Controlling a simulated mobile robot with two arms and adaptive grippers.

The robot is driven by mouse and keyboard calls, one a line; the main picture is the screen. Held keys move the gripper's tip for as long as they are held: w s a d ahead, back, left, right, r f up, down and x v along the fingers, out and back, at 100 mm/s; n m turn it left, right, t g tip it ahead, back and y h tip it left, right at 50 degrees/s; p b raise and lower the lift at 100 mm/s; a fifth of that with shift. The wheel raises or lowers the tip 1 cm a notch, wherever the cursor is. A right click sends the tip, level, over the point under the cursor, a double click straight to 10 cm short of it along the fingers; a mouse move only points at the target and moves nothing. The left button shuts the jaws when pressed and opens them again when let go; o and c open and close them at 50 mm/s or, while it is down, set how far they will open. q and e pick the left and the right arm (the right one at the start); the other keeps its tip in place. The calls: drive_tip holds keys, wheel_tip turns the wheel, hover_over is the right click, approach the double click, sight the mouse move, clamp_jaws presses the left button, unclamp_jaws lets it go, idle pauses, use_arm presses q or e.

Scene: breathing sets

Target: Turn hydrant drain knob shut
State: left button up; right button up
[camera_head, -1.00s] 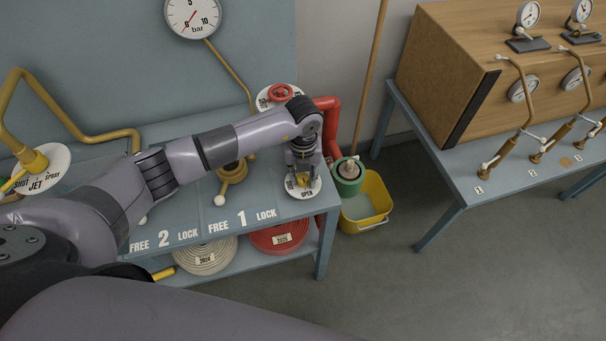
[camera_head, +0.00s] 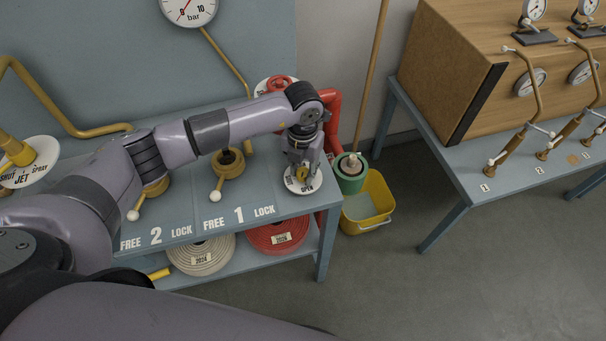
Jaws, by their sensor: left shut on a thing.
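The hydrant drain knob (camera_head: 300,171) is a small brass-yellow piece above a round white dial (camera_head: 304,185) at the right front corner of the blue-grey bench. The dial's front edge reads OPEN; its other markings are hidden by my gripper. My left gripper (camera_head: 301,168) points down over the dial and is shut on the knob, hiding most of it. The red hydrant pipe (camera_head: 333,120) and a red handwheel (camera_head: 280,84) stand just behind, partly covered by my arm. My right gripper is not in view.
Two brass levers (camera_head: 228,163) with white ball ends stand left of the dial by the FREE/LOCK labels. Rolled hoses (camera_head: 277,235) lie on the shelf below. A second table (camera_head: 460,170) stands right.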

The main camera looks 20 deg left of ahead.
sight(302, 172)
use_arm(q)
drive_tip(key=m+b, duration=0.9)
drive_tip(key=b, duration=0.1)
drive_tip(key=shift+w+a+f, duration=0.1)
drive_tip(key=shift+f, duration=0.15)
drive_tip(key=shift+r+m+b, duration=0.25)
drive_tip(key=shift+m+b, duration=1.4)
drive_tip(key=shift+m, duration=0.05)
drive_tip(key=o, duration=1.2)
wheel_tip(302, 172, up, 12)
